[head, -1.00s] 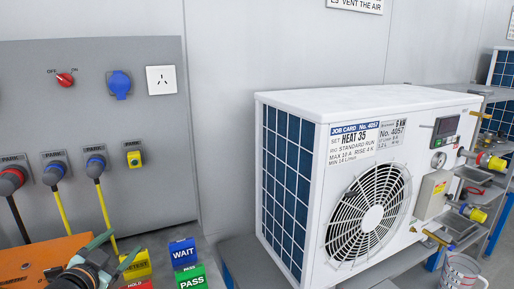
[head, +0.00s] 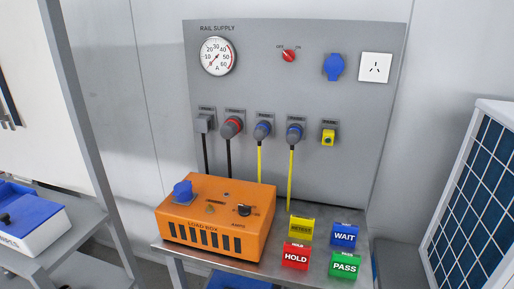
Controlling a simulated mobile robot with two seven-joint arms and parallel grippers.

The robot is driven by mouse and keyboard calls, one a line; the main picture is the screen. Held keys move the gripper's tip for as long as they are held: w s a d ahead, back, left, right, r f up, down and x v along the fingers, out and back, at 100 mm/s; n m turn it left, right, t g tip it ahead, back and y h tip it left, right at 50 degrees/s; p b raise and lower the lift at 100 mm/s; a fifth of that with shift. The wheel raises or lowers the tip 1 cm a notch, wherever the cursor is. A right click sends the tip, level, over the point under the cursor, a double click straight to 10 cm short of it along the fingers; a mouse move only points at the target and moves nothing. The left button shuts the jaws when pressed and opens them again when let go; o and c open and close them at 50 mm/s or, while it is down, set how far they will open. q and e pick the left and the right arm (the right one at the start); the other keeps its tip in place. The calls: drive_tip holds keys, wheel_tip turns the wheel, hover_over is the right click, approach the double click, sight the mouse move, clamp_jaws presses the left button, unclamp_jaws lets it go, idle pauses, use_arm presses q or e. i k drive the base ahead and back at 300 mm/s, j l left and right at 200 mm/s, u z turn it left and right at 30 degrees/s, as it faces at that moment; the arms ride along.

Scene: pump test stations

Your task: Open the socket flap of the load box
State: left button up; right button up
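The orange load box (head: 258,205) stands on the grey bench below the wall panel, with a row of dark slots along its front. A blue socket with its flap (head: 182,191) sits on the box's top at the left; it looks covered, but the flap is too small to judge surely. A black knob (head: 244,210) is on the right of the top. Neither of my grippers is in view.
The rail supply panel (head: 360,110) behind has a gauge (head: 217,56) and several plugs with hanging cables. Yellow, blue WAIT (head: 344,235), red HOLD (head: 296,256) and green PASS (head: 345,265) blocks stand right of the box.

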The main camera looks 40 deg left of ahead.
sight(185, 186)
drive_tip(key=u, duration=1.9)
